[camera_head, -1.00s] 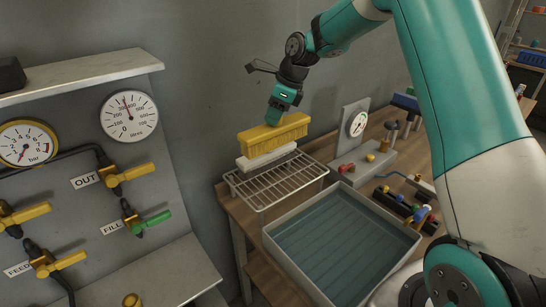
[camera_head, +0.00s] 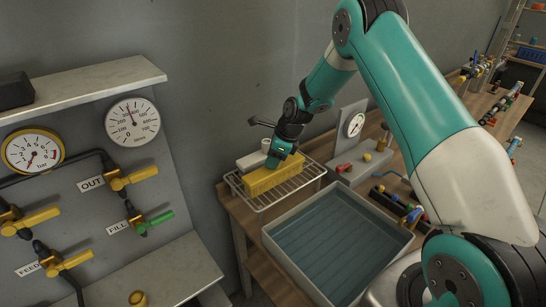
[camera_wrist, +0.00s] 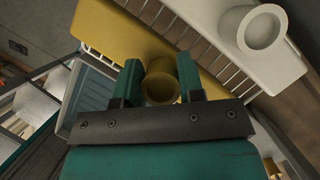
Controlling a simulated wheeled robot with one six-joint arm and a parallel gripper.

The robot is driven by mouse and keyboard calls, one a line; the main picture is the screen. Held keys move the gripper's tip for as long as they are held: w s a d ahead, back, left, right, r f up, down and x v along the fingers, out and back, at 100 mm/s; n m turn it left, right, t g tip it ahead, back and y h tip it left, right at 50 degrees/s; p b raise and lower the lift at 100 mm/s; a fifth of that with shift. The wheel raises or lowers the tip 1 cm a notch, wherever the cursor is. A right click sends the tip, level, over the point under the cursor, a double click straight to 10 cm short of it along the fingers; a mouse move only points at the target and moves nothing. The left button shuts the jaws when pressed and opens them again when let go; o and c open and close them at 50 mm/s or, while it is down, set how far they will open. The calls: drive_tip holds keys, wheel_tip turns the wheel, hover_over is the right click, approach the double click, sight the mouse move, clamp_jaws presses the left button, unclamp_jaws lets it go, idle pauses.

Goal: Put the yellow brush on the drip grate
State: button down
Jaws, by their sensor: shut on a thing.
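The yellow brush (camera_head: 272,180) is at the wire drip grate (camera_head: 301,184), long side along it. Its underside is at or just above the wires; I cannot tell whether it touches. My gripper (camera_head: 279,156) comes down on it from above. In the wrist view, my gripper's two fingers (camera_wrist: 160,82) are shut on the brush's round yellow knob, with the yellow body (camera_wrist: 108,30) beyond. A white block with a round knob (camera_wrist: 262,28) lies beside the brush on the grate; it also shows behind the brush in the head view (camera_head: 250,161).
A grey tray (camera_head: 268,246) with a ribbed blue-grey floor stands in front of the grate. A gauge stand (camera_head: 352,128) and small coloured fittings (camera_head: 402,209) are to the right on the wooden bench. A valve panel (camera_head: 95,225) is at the left.

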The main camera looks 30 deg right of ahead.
drive_tip(key=c, duration=0.7)
unclamp_jaws()
drive_tip(key=shift+f, duration=0.1)
drive_tip(key=shift+c, duration=0.2)
drive_tip(key=shift+d+r, duration=0.1)
drive_tip(key=shift+r, duration=0.3)
drive_tip(key=b+v, duration=0.3)
drive_tip(key=v, duration=0.8)
drive_tip(key=s+a+r+n, duration=0.6)
drive_tip(key=s+a+n, duration=0.1)
drive_tip(key=a+n, duration=0.1)
drive_tip(key=s+a+r+n, duration=0.1)
drive_tip(key=s+a+n, duration=0.3)
drive_tip(key=s+n, duration=0.4)
drive_tip(key=s+a+r+n+g, duration=0.1)
drive_tip(key=s+a+r+n, duration=0.1)
drive_tip(key=s+n, duration=0.6)
drive_tip(key=s+a+r+n+g, duration=0.1)
drive_tip(key=s+a+n, duration=0.4)
drive_tip(key=s+n, duration=0.3)
drive_tip(key=s, duration=0.3)
drive_tip(key=shift+s+a+r+y, duration=0.3)
drive_tip(key=shift+a, duration=0.1)
